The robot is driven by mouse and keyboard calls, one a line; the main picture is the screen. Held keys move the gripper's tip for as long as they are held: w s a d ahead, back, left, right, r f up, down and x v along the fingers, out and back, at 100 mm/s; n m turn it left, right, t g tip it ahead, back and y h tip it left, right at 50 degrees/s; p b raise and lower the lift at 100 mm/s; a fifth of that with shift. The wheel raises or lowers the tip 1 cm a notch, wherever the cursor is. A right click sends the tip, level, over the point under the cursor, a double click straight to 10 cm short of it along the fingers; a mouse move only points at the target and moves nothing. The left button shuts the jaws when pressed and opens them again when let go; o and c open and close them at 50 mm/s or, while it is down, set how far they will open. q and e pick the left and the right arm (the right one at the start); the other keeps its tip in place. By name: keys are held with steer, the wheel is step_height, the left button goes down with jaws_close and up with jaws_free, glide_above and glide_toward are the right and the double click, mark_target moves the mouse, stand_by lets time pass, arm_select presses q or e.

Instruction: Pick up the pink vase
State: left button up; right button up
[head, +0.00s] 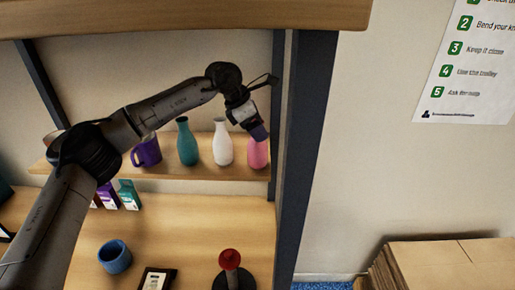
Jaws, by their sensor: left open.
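The pink vase (258,155) stands upright at the right end of the middle wooden shelf, beside the dark shelf post. My left gripper (259,133) is at the top of the vase, pointing down, and covers its neck. The gripper is open. I cannot tell whether its fingers are around the neck or in front of it. My right gripper is not in view.
A white vase (222,146), a teal vase (187,144) and a purple mug (147,152) stand left of the pink vase. The dark post (299,150) is close on its right. Below are a blue mug (115,257) and a red-topped object (230,260).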

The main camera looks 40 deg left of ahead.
arm_select(q)
jaws_close()
stand_by(0.7)
